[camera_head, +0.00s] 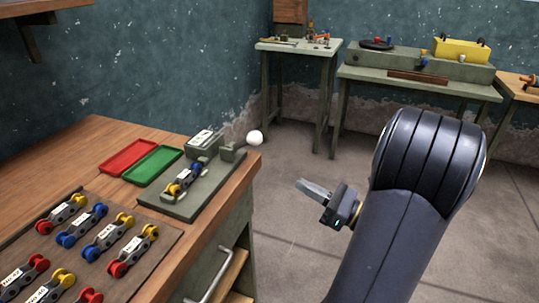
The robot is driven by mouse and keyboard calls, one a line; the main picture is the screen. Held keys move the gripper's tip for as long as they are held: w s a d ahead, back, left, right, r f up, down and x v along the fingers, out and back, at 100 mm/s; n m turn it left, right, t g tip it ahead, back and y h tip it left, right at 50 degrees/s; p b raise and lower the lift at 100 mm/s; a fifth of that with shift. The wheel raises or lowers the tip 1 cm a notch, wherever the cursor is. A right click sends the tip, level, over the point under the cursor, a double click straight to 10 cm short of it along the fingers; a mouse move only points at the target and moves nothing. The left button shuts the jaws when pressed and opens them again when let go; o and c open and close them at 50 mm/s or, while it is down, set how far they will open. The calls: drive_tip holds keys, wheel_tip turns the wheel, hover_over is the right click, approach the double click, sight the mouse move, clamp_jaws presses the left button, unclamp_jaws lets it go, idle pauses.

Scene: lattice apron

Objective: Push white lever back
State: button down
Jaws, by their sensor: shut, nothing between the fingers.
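The white lever shows as a white ball knob (255,138) at the end of a short arm on a grey-green fixture (205,188). The fixture sits at the right corner of the wooden bench, and the knob stands out past the bench's edge. A part with yellow and blue rollers (184,180) lies in the fixture. My gripper (301,184) is shut and empty. In the picture it is to the right of and below the knob, apart from it, over the floor beside the bench. Its fingers point left.
A red tray (128,157) and a green tray (152,165) lie left of the fixture. A board (160,246) with several roller parts is at the front of the wooden bench (92,140). A small table (272,46) and a green workbench (480,90) stand behind. Open floor lies between.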

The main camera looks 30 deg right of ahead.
sight(256, 135)
drive_tip(key=w+a+r, duration=0.4)
drive_tip(key=w+r, duration=0.1)
drive_tip(key=w, duration=0.4)
drive_tip(key=shift+w+a+r, duration=0.15)
drive_tip(key=shift+a, duration=0.25)
drive_tip(key=shift+r+p, duration=0.2)
drive_tip(key=shift+p, duration=0.2)
